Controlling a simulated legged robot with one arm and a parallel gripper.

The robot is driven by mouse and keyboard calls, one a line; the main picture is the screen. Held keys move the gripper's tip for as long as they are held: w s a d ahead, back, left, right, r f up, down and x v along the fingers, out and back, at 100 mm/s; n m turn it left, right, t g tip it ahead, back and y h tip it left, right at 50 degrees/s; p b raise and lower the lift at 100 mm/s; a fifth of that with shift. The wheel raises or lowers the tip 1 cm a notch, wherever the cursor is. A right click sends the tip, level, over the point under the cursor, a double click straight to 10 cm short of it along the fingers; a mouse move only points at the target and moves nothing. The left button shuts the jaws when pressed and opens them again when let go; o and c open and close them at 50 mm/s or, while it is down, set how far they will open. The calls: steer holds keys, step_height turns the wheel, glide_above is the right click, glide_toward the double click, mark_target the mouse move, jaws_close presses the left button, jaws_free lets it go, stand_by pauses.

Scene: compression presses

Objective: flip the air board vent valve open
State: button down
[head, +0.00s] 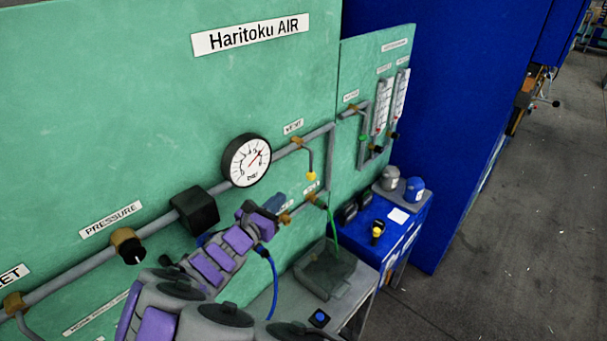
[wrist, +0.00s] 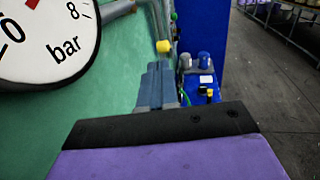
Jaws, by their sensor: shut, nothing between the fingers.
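The green air board (head: 150,60) carries a grey pipe with a round pressure gauge (head: 246,160). Right of the gauge, under a small label that seems to read VENT (head: 293,127), a thin lever with a yellow tip (head: 311,175) hangs down from a brass fitting. In the wrist view the yellow tip (wrist: 163,46) shows just beyond and above my gripper (wrist: 157,72). My gripper (head: 277,201) is shut and empty, below the gauge and left of the yellow tip, apart from it in the head view. My arm hides part of the lower pipework.
A black block (head: 195,210) and a brass pressure knob (head: 127,245) sit on the pipe at left. A grey bench (head: 345,300) with a tray stands below. A blue cabinet (head: 415,225) with jars stands right. Open floor (head: 500,220) lies at far right.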

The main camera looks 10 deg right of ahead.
steer(key=p+x, duration=0.2)
steer(key=x, duration=1.1)
steer(key=shift+w+d, duration=0.15)
steer(key=shift+w, duration=0.1)
